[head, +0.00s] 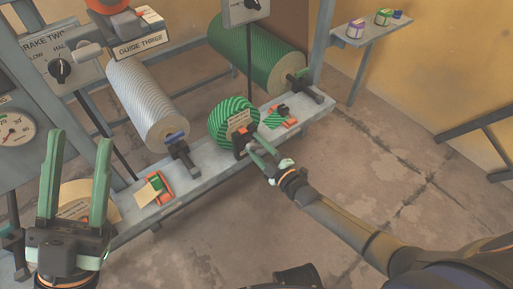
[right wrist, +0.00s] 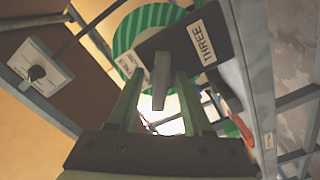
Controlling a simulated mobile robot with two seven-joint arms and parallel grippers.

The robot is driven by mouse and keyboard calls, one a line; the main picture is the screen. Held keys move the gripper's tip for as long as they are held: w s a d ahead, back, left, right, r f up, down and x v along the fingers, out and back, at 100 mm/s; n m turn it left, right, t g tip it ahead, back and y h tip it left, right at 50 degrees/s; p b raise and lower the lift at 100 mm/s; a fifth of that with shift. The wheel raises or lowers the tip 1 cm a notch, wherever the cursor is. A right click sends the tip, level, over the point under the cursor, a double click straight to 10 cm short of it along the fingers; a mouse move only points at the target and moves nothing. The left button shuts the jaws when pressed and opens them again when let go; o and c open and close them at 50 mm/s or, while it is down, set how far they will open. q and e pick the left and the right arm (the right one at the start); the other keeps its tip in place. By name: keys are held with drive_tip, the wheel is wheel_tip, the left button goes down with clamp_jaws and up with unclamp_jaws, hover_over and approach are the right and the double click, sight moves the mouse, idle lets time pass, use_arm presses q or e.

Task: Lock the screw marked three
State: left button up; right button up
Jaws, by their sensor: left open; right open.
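A green striped roll (head: 229,108) sits on the grey bench, with a dark bracket at its near end. In the right wrist view a white label reading THREE (right wrist: 202,42) is on a dark block, and a grey flat-handled screw (right wrist: 160,76) projects from that block. My right gripper (head: 257,149) is open at the bracket; its fingers lie either side of the screw handle in the wrist view (right wrist: 156,82). Contact cannot be told. In the head view the gripper largely hides the screw. My left gripper (head: 78,138) is open and empty at the left.
A grey ribbed roll (head: 146,103) and a larger green roll (head: 258,55) are on the bench (head: 208,168). A GUIDE THREE sign (head: 140,44) and a dial panel (head: 58,60) stand at upper left. A wall shelf (head: 371,32) holds small spools.

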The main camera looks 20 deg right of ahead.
drive_tip(key=shift+c, duration=0.2)
clamp_jaws()
idle(0.4)
